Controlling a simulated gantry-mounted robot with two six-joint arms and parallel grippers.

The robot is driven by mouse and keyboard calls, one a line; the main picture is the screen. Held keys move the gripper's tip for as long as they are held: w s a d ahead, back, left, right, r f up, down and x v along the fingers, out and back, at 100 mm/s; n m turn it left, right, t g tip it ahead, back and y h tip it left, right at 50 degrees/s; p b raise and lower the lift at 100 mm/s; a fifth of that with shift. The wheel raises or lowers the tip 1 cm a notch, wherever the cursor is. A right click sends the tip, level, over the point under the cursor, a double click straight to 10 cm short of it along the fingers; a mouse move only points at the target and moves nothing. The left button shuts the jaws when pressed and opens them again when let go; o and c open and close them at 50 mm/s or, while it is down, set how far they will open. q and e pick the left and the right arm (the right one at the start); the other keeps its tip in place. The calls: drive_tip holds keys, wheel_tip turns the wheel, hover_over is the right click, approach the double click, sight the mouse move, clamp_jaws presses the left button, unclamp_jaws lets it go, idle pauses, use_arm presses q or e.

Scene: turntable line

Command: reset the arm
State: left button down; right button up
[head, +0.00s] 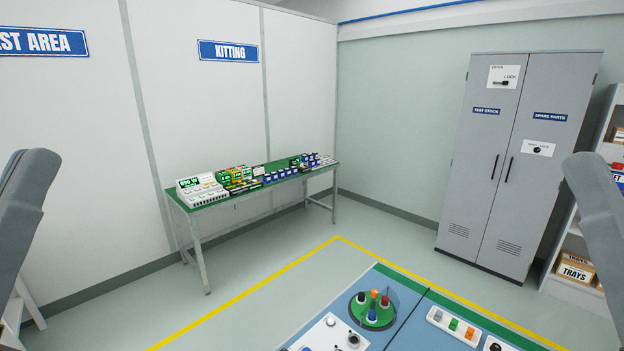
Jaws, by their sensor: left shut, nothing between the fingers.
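My left arm (22,205) stands raised along the left edge. A small dark part of my left gripper (10,336) shows at the lower left corner. It is mostly cut off by the frame, is shut and holds nothing. My right arm (597,205) stands raised at the right edge, and its gripper is out of view. Both arms are well apart from the worktable (408,300) at the bottom. On it, a round green turntable (374,323) carries several small coloured pieces. A white holder (441,333) with grey, green and orange pieces lies to its right.
A white panel (318,338) with knobs lies at the table's near left. A green kitting bench (215,198) with bins stands against the back wall. A grey cabinet (480,190) and a shelf (568,291) stand at right. The floor between is clear.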

use_arm(q)
wheel_tip(320, 180, up, 25)
drive_tip(key=s+m+p, duration=0.1)
drive_tip(key=p, duration=2.3)
drive_tip(key=shift+a+f+p, duration=0.2)
drive_tip(key=shift+p, duration=0.1)
use_arm(e)
wheel_tip(320, 180, up, 24)
drive_tip(key=shift+r, duration=0.25)
